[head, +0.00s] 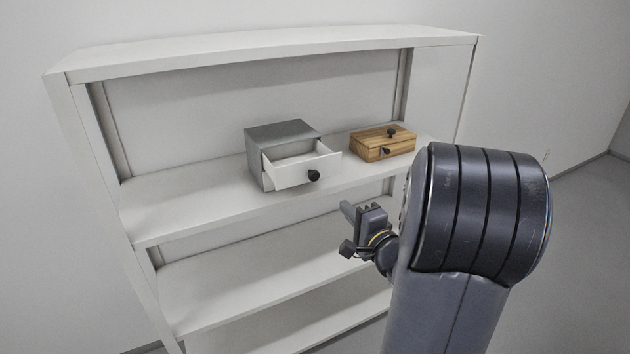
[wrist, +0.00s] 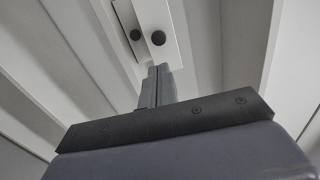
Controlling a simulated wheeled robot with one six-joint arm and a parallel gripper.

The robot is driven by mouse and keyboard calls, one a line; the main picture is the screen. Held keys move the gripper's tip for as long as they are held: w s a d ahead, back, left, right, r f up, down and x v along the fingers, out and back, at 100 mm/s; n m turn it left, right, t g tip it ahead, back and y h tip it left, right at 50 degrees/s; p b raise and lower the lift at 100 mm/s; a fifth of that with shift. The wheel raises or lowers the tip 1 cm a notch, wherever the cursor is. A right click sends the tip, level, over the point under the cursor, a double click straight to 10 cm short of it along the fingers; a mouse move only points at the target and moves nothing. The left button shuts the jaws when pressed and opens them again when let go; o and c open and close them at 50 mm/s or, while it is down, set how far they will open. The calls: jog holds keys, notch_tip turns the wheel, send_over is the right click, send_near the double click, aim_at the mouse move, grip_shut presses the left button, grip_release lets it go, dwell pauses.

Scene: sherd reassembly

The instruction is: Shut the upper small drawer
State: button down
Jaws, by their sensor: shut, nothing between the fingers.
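A small grey cabinet (head: 282,130) stands on the upper shelf board. Its white drawer (head: 290,177) is pulled well out toward the front, and its inside shows empty from above. The drawer's black knob (head: 314,175) is on its front; in the wrist view a round dark knob (wrist: 158,38) shows on a pale front, with a second dark knob (wrist: 135,35) to its left. My gripper (head: 346,209) is in front of the shelf, below and right of the drawer, apart from it. Its fingers (wrist: 158,70) are together and empty, pointing toward the knobs.
A wooden box (head: 372,146) with dark knobs sits right of the cabinet on the same board (head: 180,211). The white shelf's top board (head: 270,46) is above, and a lower board (head: 240,285) is below. The board left of the cabinet is clear.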

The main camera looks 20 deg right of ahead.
aim_at(315, 177)
jog(key=w, duration=0.4)
jog(key=w+p, duration=0.1)
jog(key=w, duration=0.4)
jog(key=w+p, duration=0.1)
jog(key=w, duration=0.3)
jog(key=shift+w+a, duration=0.25)
jog(key=shift+w, duration=0.1)
